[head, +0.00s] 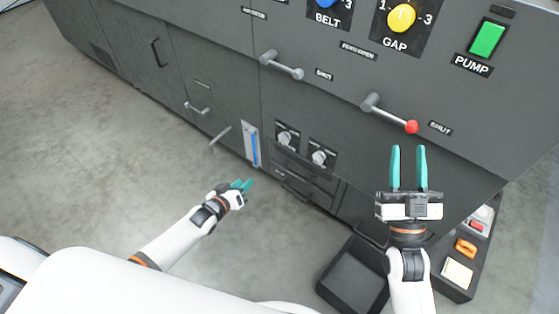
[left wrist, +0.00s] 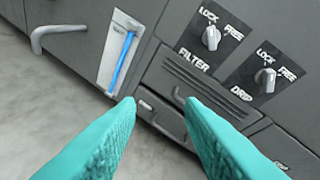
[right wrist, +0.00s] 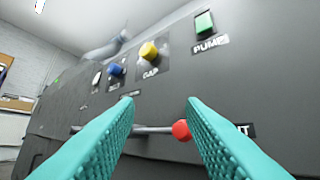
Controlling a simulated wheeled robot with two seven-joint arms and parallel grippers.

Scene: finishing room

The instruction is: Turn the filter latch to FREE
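The filter latch (left wrist: 211,38) is a small grey knob on a dark plate marked LOCK at left and FREE at right, with FILTER below. Its handle looks roughly upright between the labels; I cannot tell its exact setting. It also shows in the head view (head: 285,139). A similar drip latch (left wrist: 265,77) sits to its right. My left gripper (head: 246,186) is open and empty, below and left of the filter latch and apart from it. My right gripper (head: 408,152) is open and empty, in front of the machine near a red-ended lever.
The red-ended lever (head: 411,127) and another grey lever (head: 283,66) stick out above the latches. A blue-striped gauge (head: 251,145) is left of the filter latch. A dark open bin (head: 352,278) and a tray of small items (head: 458,290) stand at lower right. The floor at left is clear.

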